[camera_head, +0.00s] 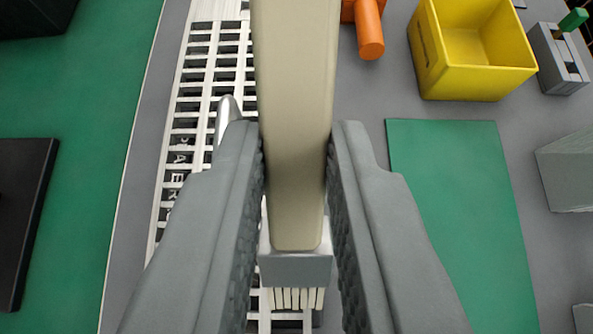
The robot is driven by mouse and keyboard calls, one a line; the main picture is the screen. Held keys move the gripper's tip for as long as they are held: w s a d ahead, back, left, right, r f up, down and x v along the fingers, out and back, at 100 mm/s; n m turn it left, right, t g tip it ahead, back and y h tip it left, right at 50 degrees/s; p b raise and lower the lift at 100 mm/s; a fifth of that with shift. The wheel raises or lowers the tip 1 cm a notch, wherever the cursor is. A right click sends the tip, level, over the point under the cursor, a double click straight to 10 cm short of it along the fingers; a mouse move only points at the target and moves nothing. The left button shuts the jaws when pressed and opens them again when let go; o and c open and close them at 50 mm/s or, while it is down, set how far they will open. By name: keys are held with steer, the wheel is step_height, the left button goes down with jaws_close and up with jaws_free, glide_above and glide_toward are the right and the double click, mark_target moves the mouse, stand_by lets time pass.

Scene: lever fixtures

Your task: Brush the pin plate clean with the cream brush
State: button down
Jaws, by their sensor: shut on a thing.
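The cream brush (293,70) has a long cream handle, a grey collar and pale bristles at the lower end. My gripper (296,145) is shut on its handle, one grey ridged finger on each side. The bristles show between the fingers near the bottom of the picture, over a white slotted grid (195,75). I cannot tell whether they touch it. Nothing in view is clearly the pin plate; part of the grid is hidden behind the brush and the fingers.
A yellow open box (433,60) stands at the upper right, beside an orange cylinder (369,30) and a grey block with a green piece (558,65). A flat green panel (450,170) lies to the right. A black plate (22,215) lies at the left.

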steer(key=shift+r, duration=1.5)
